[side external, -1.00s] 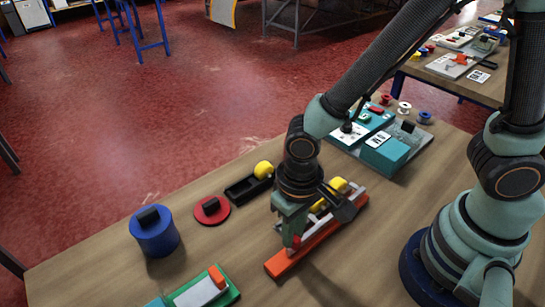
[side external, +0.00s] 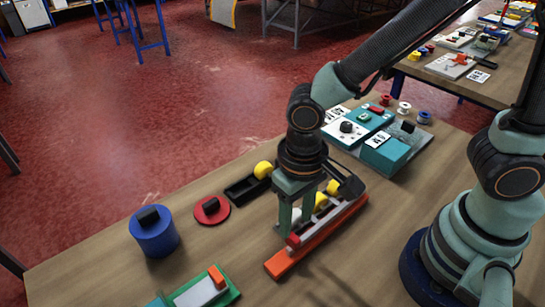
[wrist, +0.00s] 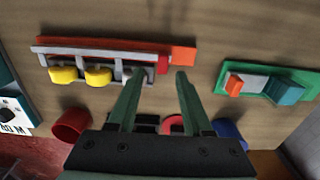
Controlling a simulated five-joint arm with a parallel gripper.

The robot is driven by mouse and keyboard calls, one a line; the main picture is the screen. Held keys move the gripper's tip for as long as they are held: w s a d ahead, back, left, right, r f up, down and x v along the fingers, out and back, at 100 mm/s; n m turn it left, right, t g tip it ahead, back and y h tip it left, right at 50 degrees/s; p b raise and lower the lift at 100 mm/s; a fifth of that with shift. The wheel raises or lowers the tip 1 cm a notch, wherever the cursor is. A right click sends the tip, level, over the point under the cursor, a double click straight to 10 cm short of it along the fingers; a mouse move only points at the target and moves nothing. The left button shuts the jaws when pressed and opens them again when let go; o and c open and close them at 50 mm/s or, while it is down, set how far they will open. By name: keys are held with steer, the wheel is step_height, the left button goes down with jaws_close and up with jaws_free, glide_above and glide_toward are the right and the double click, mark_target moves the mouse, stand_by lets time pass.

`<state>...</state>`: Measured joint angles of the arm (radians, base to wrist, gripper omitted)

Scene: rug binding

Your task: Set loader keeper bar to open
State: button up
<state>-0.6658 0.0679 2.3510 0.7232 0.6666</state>
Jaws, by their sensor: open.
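A long loader with an orange base (side external: 290,262) lies on the table below my gripper. It also shows in the wrist view (wrist: 183,55). A pale grey bar (wrist: 85,52) runs along it, with a red block (wrist: 162,64) at one end. I cannot tell for certain which part is the keeper bar. My gripper (side external: 297,226) is open, pointing down above the red-block end. In the wrist view its fingertips (wrist: 158,74) are apart, with the red block showing just beyond them and nothing held.
A green plate (wrist: 224,80) with a white block, orange tab and teal block lies near the front. A blue cylinder (side external: 154,238), a red disc (side external: 212,212) and a black tray (side external: 240,189) stand left. Teal boxes (side external: 385,155) are behind. Bare wood lies around the loader.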

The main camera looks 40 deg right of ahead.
step_height(320, 180, up, 8)
steer(key=shift+f, duration=0.15)
stand_by(0.3)
steer(key=w+d+r+t, duration=0.2)
steer(key=d+r, duration=0.2)
steer(key=d, duration=0.5)
steer(key=w+d+r+t, duration=0.3)
steer(key=d+r, duration=0.1)
steer(key=d, duration=0.5)
steer(key=shift+d+t, duration=0.3)
